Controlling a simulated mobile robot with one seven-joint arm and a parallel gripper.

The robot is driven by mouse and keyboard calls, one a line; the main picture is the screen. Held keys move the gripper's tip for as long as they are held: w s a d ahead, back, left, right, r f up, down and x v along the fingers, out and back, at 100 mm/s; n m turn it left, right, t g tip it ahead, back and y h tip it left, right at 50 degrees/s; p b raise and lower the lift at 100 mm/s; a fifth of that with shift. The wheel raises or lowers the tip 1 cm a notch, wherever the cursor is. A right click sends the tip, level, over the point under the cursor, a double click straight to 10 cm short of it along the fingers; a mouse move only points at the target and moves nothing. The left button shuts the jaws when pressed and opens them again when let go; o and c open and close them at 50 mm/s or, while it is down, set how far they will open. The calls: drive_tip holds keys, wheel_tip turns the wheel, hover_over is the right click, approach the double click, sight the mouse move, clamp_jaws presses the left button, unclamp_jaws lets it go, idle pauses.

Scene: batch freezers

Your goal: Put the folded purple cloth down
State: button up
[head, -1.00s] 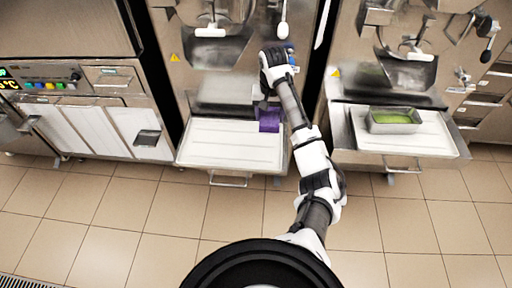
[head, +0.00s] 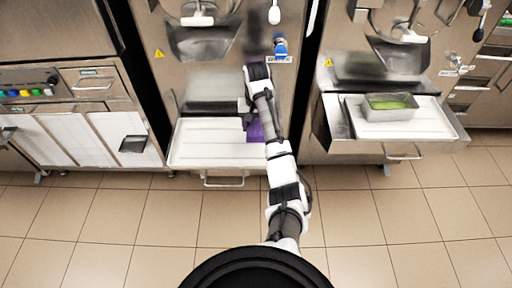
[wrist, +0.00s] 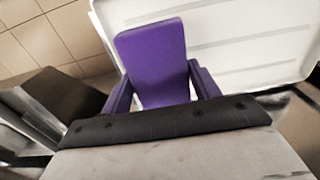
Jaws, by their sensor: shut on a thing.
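The folded purple cloth (head: 256,132) is over the right part of the white tray (head: 200,152) at the middle machine. The arm partly covers it in the head view. In the wrist view the cloth (wrist: 155,55) stands out flat between both fingers of my gripper (wrist: 162,88), which is shut on it. The white tray (wrist: 235,35) lies behind and right of the cloth in that view. I cannot tell whether the cloth touches the tray. My gripper also shows in the head view (head: 248,122), small and partly hidden by the arm.
A metal pan with green contents (head: 391,107) stands on the right machine's tray (head: 405,130). A blue-topped item (head: 280,45) is on the middle machine's front. The left part of the middle tray is bare. Tiled floor (head: 130,225) is open in front.

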sight(256, 146)
wheel_tip(256, 146, down, 3)
drive_tip(key=shift+f+p, duration=0.1)
drive_tip(key=shift+p, duration=0.5)
drive_tip(key=shift+f, duration=2.55)
drive_tip(key=shift+f, duration=0.15)
drive_tip(key=o, duration=0.9)
wheel_tip(256, 146, up, 11)
drive_tip(key=shift+r+p, duration=0.1)
drive_tip(key=shift+p, duration=0.2)
drive_tip(key=shift+r+p, duration=0.5)
drive_tip(key=shift+r, duration=0.15)
